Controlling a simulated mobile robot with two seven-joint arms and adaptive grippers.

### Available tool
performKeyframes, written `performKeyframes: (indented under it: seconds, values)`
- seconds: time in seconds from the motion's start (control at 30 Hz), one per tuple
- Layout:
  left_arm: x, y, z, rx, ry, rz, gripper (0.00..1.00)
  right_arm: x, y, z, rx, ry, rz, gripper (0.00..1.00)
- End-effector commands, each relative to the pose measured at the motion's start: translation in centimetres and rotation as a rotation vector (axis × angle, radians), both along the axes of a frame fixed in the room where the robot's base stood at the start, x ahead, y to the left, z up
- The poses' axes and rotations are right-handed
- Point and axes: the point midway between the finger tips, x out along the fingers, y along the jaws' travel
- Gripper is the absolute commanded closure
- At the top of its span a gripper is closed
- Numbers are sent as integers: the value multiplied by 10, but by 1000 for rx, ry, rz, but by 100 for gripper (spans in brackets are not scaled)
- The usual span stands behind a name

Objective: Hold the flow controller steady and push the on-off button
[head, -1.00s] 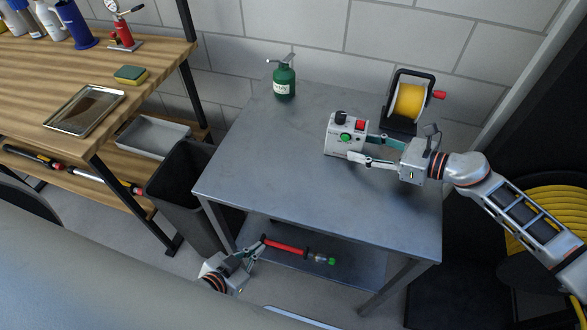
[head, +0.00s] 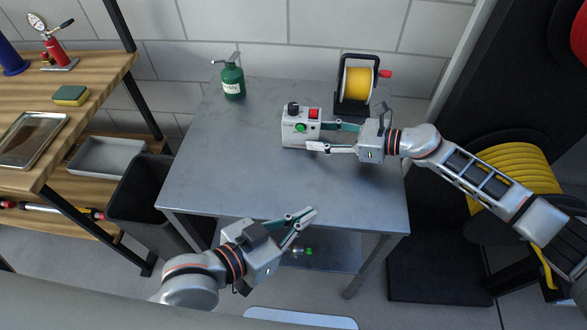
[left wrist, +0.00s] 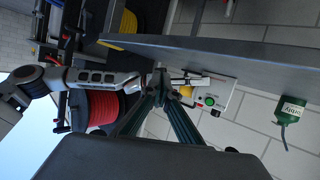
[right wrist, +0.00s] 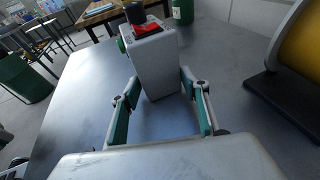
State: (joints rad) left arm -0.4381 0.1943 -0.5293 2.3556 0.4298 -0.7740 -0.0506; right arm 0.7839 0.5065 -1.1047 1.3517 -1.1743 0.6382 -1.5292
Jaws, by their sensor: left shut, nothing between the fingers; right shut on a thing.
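The flow controller (head: 297,136) is a pale grey box on the metal table. It has a black knob (head: 293,107) and a red switch (head: 314,113) on top, and a green button (head: 301,127) on its front face. My right gripper (head: 320,137) is shut on the box from the right; the right wrist view shows a finger on each side of the box (right wrist: 157,68). My left gripper (head: 308,214) is shut and empty by the table's front edge, apart from the controller. The left wrist view shows the controller (left wrist: 224,88) beyond its fingertips.
A green bottle (head: 232,82) stands at the table's back left, and a yellow reel (head: 357,83) at the back right. The metal table (head: 215,165) is clear left of the controller. A black bin (head: 150,195) stands left of the table.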

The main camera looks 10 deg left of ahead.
Motion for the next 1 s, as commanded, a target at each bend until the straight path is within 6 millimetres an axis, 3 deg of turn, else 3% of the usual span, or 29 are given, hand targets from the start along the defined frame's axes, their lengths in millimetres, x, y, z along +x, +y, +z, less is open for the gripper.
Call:
performKeyframes:
  seconds: [0.13, 0.43, 0.77, 1.0]
  values:
    - [20, -6, 21, 186, -252, -152, 100, 0, 0, -1, -2, 2, 0, 67]
    - [77, 22, 29, 586, -679, -300, 100, 0, 0, -1, -2, 2, 0, 67]
    - [101, 32, 33, 691, -785, -329, 100, 0, 0, -2, -2, 1, -1, 67]
    - [130, 32, 32, 690, -783, -327, 100, 0, 0, -2, -2, 2, 0, 67]
